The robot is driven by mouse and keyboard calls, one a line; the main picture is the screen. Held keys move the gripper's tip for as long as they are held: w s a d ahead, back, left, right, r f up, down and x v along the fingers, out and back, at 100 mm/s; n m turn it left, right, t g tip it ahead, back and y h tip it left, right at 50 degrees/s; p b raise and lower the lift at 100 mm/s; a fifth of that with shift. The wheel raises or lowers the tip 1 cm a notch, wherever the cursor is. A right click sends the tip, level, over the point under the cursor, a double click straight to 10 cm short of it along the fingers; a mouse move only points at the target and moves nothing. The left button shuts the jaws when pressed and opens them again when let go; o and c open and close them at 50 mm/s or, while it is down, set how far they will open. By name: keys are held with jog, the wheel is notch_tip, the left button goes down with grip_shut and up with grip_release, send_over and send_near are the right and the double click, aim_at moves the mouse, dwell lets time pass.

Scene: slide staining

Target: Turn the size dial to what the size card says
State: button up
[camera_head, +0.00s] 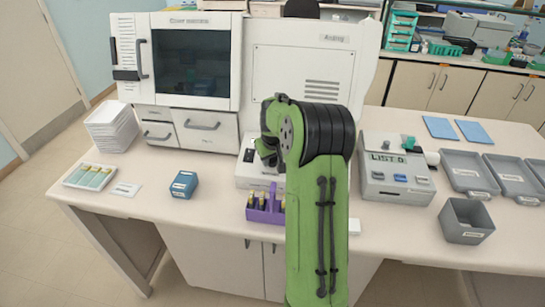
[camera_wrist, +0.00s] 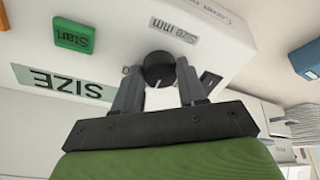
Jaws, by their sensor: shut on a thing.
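In the wrist view, a round black dial (camera_wrist: 158,66) sits on a white machine face (camera_wrist: 130,30), next to a plate printed "Size mm" (camera_wrist: 174,30). My gripper (camera_wrist: 159,82) is shut on the dial, one finger on each side. A pale line shows on the dial, but the scale and its setting cannot be read. A pale green panel printed "SIZE" (camera_wrist: 62,84) shows upside down; whether it is the size card cannot be told, and no value is readable. In the head view, my green arm hides the gripper, the dial and much of the white machine (camera_head: 246,178).
A green Start button (camera_wrist: 74,35) is near the dial. In the head view, a purple rack (camera_head: 263,215) stands close before the machine, a blue box (camera_head: 184,184) to its left. A grey device (camera_head: 393,188) and a grey bin (camera_head: 464,222) stand right.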

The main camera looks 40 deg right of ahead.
jog(key=shift+n, duration=0.3)
jog(key=n+p, duration=0.1)
jog(key=n, duration=0.3)
jog(key=shift+n+y, duration=0.3)
jog(key=n+p, duration=0.1)
jog(key=n, duration=0.4)
jog(key=shift+w+d+n+g, duration=0.1)
jog(key=shift+n+g, duration=0.3)
jog(key=o, duration=1)
jog(key=shift+o, duration=0.2)
jog(key=p+v, duration=0.1)
jog(key=v, duration=1.5)
jog(key=shift+d, duration=0.25)
